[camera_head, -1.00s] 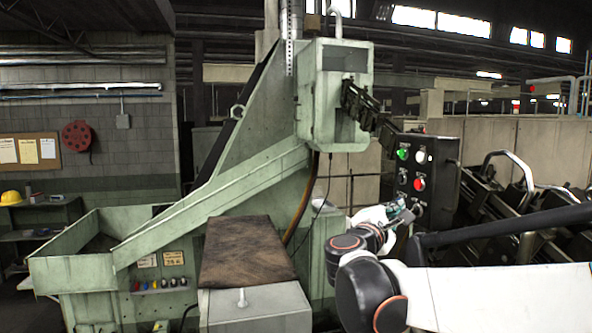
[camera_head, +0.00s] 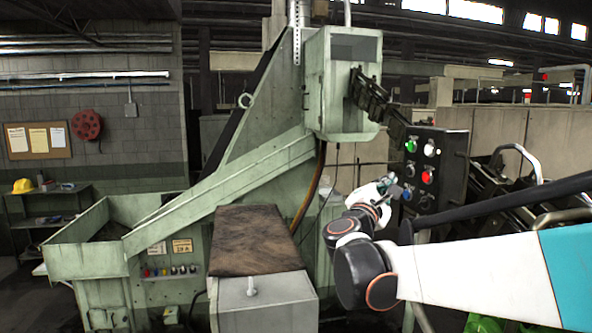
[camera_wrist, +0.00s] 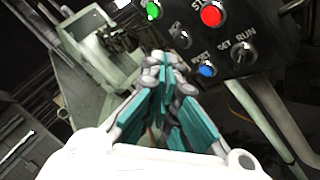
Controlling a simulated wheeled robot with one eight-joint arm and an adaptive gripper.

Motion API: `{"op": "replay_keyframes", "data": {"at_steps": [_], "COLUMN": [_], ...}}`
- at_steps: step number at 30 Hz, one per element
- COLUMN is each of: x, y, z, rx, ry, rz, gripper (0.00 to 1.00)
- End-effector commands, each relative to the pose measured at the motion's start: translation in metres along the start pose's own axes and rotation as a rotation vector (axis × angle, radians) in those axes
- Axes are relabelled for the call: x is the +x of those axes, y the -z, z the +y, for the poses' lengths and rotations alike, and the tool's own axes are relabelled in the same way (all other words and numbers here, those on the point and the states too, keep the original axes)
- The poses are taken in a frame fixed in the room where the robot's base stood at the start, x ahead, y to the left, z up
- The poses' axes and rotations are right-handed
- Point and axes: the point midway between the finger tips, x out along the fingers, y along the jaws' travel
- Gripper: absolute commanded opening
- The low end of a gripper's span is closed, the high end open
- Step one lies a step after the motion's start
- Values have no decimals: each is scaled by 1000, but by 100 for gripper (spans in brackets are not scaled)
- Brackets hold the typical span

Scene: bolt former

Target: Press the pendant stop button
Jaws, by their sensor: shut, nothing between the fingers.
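The dark pendant box (camera_head: 453,158) stands right of centre in the head view. Its red button (camera_head: 426,176) sits mid-face; the wrist view shows the same red button (camera_wrist: 211,16) at the top, with a partly cut-off label starting "STO". My gripper (camera_head: 395,187) is just left of the pendant's face, a little below and left of the red button. In the wrist view its teal-padded fingers (camera_wrist: 161,62) meet at their tips, shut and empty. They point below and left of the red button. I see no contact with it, though the exact gap cannot be told.
A green button (camera_wrist: 152,10), a dark button (camera_wrist: 182,40), a blue reset button (camera_wrist: 207,71) and a set/run selector (camera_wrist: 243,52) surround the red one. The green machine (camera_head: 240,150) stands left, with a brown-topped block (camera_head: 253,240) in front. A black jointed arm (camera_head: 376,100) reaches down to the pendant.

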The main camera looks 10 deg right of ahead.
Motion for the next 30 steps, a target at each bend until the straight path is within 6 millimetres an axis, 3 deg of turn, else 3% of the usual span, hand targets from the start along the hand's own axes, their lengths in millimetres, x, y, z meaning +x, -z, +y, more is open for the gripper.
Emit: {"op": "replay_keyframes", "data": {"at_steps": [15,30], "x": [43,47], "y": [-30,-34], "z": [-31,-34], "rx": [0,0], "ry": [2,1], "rz": [-2,0], "gripper": [0,0]}}
